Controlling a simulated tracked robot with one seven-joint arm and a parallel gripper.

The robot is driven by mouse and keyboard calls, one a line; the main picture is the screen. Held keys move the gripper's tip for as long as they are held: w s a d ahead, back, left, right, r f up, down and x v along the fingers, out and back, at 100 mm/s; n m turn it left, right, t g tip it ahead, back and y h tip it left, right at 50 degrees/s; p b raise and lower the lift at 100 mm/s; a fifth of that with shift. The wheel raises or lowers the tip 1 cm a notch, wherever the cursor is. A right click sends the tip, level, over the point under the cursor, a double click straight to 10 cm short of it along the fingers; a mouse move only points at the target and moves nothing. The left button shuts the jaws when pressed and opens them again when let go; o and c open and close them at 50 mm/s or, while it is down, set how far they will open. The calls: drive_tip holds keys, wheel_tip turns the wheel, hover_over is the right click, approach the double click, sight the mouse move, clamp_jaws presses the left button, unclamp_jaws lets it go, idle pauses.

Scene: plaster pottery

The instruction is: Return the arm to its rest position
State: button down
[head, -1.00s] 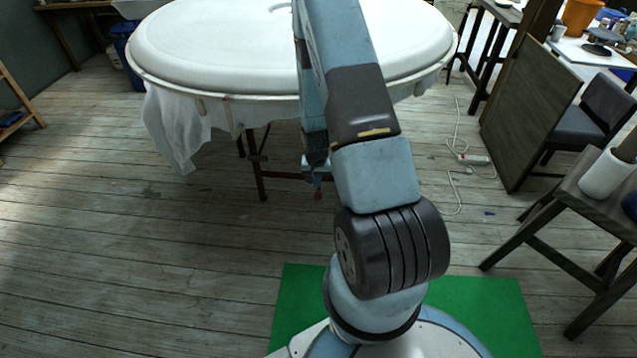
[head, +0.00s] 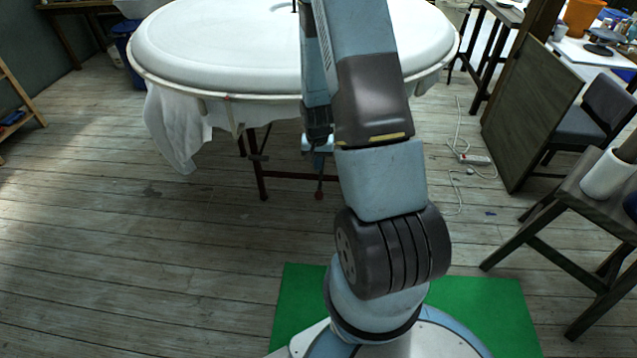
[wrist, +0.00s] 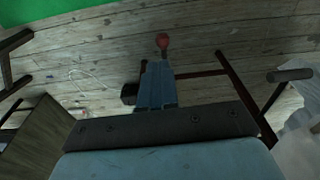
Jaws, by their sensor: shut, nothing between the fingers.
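My gripper (head: 319,193) hangs below the forearm, in front of the white round table in the head view. In the wrist view my gripper (wrist: 162,42) shows as narrow blue fingers with a small red tip. The fingers are together and hold nothing. The arm rises from my base and is bent at the elbow, with its upper part crossing in front of the table. The elbow itself is beyond the top of the head view.
The round white table (head: 225,50) with draped cloth (head: 175,130) stands ahead, close behind the arm. A stool (head: 590,205), a leaning board (head: 530,115) and a chair (head: 590,125) stand at right. A white cable (head: 458,140) lies on the floor.

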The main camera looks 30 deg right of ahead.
idle(0.3)
drive_tip(key=s+a+r+n+t, duration=0.1)
drive_tip(key=s+a+r, duration=0.15)
drive_tip(key=r, duration=1.15)
drive_tip(key=s+a+r+n+t, duration=0.15)
drive_tip(key=a+r, duration=0.25)
drive_tip(key=r, duration=0.9)
drive_tip(key=s+a+r+n+t, duration=0.1)
drive_tip(key=s+a+r+n, duration=0.1)
drive_tip(key=s+r, duration=0.6)
drive_tip(key=s+a+r+n+t, duration=0.1)
drive_tip(key=s+a+r, duration=0.3)
drive_tip(key=s+r, duration=0.5)
drive_tip(key=shift+s+n+y, duration=0.3)
drive_tip(key=shift+s+n, duration=0.05)
drive_tip(key=shift+s, duration=0.35)
drive_tip(key=shift+a, duration=0.1)
